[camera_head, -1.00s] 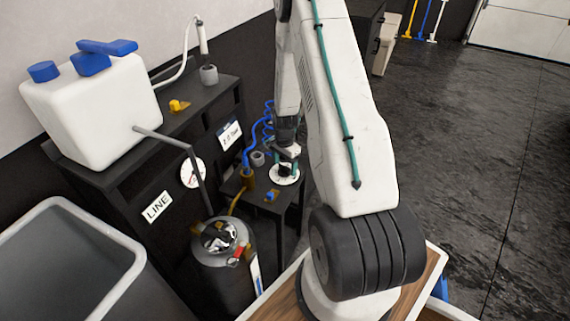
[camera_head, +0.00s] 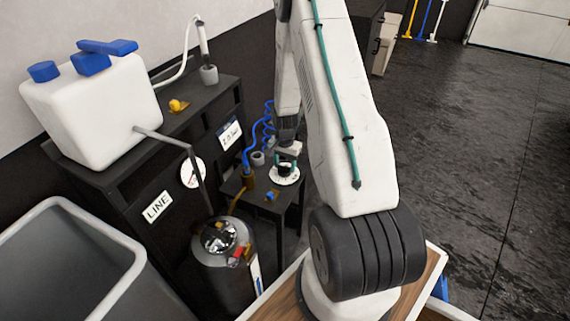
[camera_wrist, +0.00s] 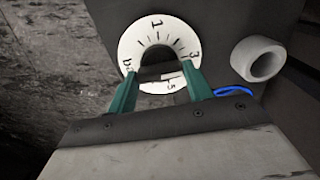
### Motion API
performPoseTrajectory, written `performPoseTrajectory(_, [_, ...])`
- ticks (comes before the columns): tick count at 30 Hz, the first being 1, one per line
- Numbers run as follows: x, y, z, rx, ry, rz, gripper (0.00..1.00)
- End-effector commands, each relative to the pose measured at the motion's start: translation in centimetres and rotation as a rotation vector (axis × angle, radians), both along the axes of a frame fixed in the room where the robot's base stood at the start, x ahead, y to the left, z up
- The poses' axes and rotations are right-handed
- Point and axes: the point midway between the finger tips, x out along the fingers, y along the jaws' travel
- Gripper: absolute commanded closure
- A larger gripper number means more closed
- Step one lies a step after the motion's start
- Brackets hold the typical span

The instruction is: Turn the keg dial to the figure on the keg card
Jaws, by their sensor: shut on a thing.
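The keg dial (camera_head: 289,180) is a white disc on a low black stand; in the wrist view its marked face (camera_wrist: 180,30) shows figures and tick marks around a dark centre knob (camera_wrist: 157,58). My gripper (camera_wrist: 161,76) has its green fingers on either side of the knob, shut on it. In the head view my gripper (camera_head: 286,165) points down onto the dial. The fingers and knob hide part of the dial face, and I cannot read its setting surely. The card (camera_head: 229,133) on the black cabinet seems to read 2.0 bar, in small print.
A metal keg (camera_head: 222,262) stands left of the dial stand. A gauge (camera_head: 193,173) and a LINE label (camera_head: 157,207) are on the cabinet. A grey ring (camera_wrist: 258,59) sits beside the dial. A grey bin (camera_head: 75,220) is at left. The floor at right is clear.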

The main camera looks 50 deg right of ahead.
Motion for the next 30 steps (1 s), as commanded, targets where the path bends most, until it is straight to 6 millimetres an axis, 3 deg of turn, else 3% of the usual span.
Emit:
performPoseTrajectory(15, [0.19, 0.04, 0.07, -0.001, -0.002, 0.461, 0.72])
performPoseTrajectory(30, [0.25, 0.08, 0.08, -0.002, -0.002, 0.682, 0.72])
